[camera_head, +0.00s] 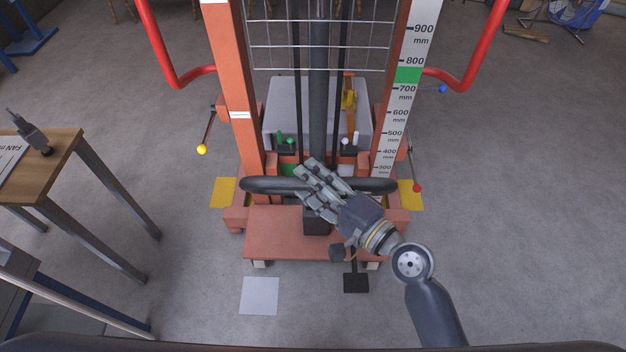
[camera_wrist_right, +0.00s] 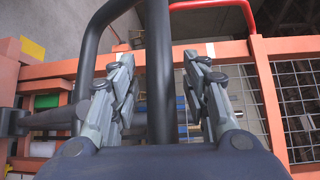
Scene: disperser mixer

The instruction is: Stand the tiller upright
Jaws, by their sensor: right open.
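The tiller is a black loop handle (camera_head: 268,186) that lies crosswise in front of the orange mast in the head view. Its tilt is hard to judge from above. My right gripper (camera_head: 306,178) is over the middle of the loop and hides part of it. In the right wrist view, a black tiller bar (camera_wrist_right: 158,75) runs between the two fingers of my right gripper (camera_wrist_right: 160,105). The fingers are spread, with visible gaps on both sides of the bar. My left gripper is not in view.
The mast has a height scale (camera_head: 400,100) on its right post. Red bent bars (camera_head: 158,50) and small ball-ended levers (camera_head: 202,148) flank it. A wooden table (camera_head: 62,160) with a grey tool (camera_head: 30,130) stands at left.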

